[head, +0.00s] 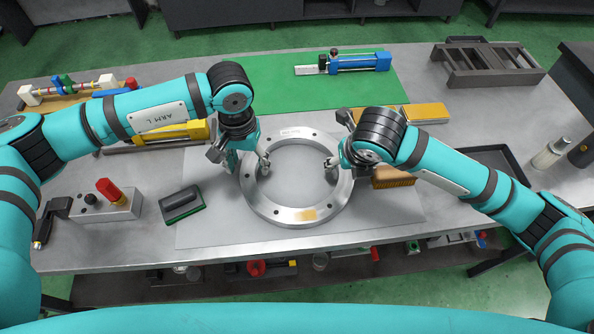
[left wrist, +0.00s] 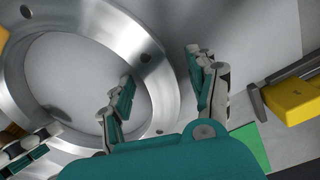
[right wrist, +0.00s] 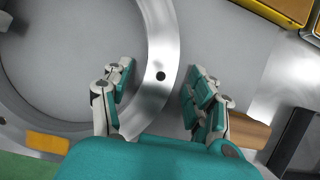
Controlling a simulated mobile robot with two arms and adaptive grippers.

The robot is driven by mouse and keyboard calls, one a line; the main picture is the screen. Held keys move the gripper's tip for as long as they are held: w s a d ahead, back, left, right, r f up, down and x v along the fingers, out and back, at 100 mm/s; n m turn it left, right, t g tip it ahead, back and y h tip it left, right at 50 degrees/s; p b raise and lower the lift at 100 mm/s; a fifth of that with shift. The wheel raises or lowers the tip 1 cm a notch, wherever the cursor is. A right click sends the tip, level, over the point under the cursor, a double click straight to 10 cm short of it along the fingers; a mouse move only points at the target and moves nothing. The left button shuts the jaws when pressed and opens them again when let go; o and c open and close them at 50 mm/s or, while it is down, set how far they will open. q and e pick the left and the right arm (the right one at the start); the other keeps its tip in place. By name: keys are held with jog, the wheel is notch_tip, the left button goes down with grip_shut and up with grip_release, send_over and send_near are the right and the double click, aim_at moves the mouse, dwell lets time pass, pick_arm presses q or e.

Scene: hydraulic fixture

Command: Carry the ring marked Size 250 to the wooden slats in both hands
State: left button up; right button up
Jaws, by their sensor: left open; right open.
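The large silver metal ring (head: 285,213) lies flat on a pale grey sheet at mid-table. My left gripper (head: 248,163) is open at the ring's left rim. In the left wrist view the rim (left wrist: 158,75) passes between its fingers. My right gripper (head: 346,166) is open at the right rim. In the right wrist view the rim (right wrist: 160,50) runs between its fingers. A dark slatted rack (head: 488,63) stands at the far right; its material is unclear.
A blue cylinder (head: 358,62) lies on the green mat (head: 285,90) behind the ring. A wooden-backed brush (head: 393,178) is close to my right gripper. A black tray (head: 490,160) is right. A dark block (head: 181,204) and a valve box (head: 110,203) are left.

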pick_arm(q)
jog(key=shift+f, duration=0.4)
pick_arm(e)
jog(key=shift+w+f, duration=0.2)
jog(key=shift+f, duration=0.2)
pick_arm(q)
grip_shut()
pick_arm(e)
grip_shut()
pick_arm(q)
jog(key=shift+r, duration=0.15)
pick_arm(e)
jog(key=shift+r, duration=0.15)
